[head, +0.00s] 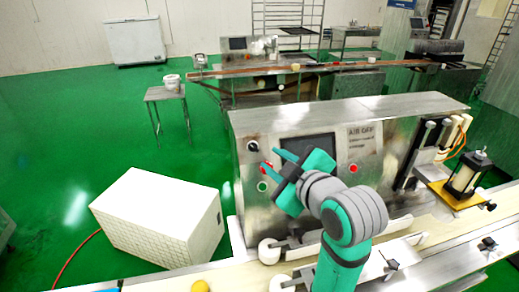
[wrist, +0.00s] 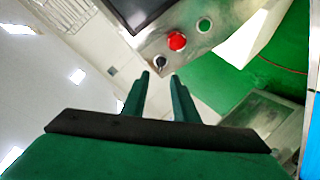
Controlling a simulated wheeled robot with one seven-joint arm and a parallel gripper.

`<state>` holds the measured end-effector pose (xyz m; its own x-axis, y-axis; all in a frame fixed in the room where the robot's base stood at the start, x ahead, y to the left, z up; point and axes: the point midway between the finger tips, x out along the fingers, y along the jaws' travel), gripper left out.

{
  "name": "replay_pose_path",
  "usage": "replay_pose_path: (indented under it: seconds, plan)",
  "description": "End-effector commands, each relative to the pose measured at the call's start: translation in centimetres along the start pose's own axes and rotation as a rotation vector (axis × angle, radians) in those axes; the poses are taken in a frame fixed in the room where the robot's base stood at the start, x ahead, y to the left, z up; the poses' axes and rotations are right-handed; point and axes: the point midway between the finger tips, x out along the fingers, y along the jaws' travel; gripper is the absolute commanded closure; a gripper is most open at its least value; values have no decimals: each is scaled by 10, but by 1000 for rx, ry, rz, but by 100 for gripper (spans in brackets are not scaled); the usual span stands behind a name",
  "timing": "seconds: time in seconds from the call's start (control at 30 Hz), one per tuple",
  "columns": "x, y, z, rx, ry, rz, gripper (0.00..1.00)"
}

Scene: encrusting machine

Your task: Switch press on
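The encrusting machine's steel front carries a black rotary switch (head: 252,145) at its upper left, with a red button and a green button (head: 262,186) below it. The wrist view shows the black switch (wrist: 160,62), the red button (wrist: 177,41) and the green button (wrist: 204,24) in a row. No label marks one as the press switch. My gripper (head: 269,158) is in front of this panel, its fingers partly covering the red button in the head view. In the wrist view the fingertips (wrist: 160,76) are apart with nothing between them, just short of the black switch. Contact is not visible.
A dark screen (head: 308,148) and another red button (head: 353,168) are on the machine front. A conveyor (head: 437,228) runs before it. A white box (head: 160,218) stands on the green floor at left. Several tables and racks stand behind.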

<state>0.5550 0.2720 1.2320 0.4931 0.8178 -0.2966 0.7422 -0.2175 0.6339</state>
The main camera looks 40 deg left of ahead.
Motion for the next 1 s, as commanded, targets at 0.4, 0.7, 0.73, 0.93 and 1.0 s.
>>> replay_pose_path:
  seconds: [0.4, 0.7, 0.73, 0.93, 1.0]
  plan:
    - [67, 1, 3, 5, -4, 0, 73]
    - [100, -2, -1, 1, 2, -4, 73]
    - [102, -2, -1, 1, 2, -4, 73]
    - [103, -2, -2, 0, 3, -3, 73]
    - [103, -2, -1, 1, 2, -2, 73]
